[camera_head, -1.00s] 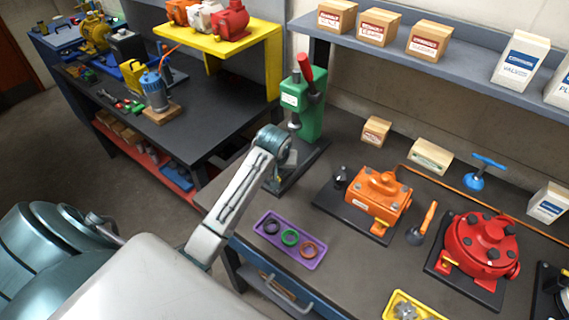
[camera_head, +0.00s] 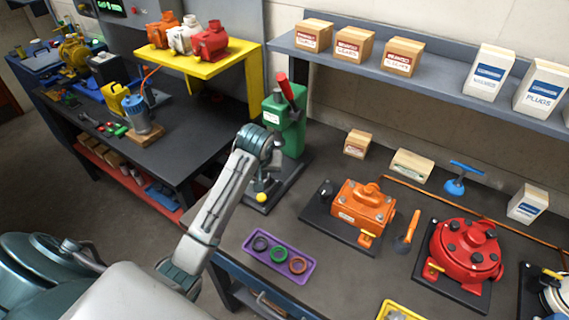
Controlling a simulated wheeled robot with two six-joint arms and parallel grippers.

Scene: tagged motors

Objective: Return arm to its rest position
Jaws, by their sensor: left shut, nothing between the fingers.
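My left arm (camera_head: 216,205) reaches up from the lower left over the bench edge. Its bent wrist is in front of the green press (camera_head: 293,130). My left gripper (camera_head: 263,184) hangs below the wrist at the press base, small and partly hidden by the wrist. It is shut with nothing in it. A round yellow spot (camera_head: 262,197) shows just below it; I cannot tell whether they touch. An orange motor (camera_head: 361,203) and a red motor (camera_head: 466,251) stand on dark plates to the right, each with a yellow tag at its front. My right gripper is out of view.
A purple tray (camera_head: 279,277) with three rings lies near the bench's front edge. A shelf (camera_head: 390,82) with boxes runs behind. A second bench (camera_head: 190,137) with a yellow stand (camera_head: 205,65) is at the left.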

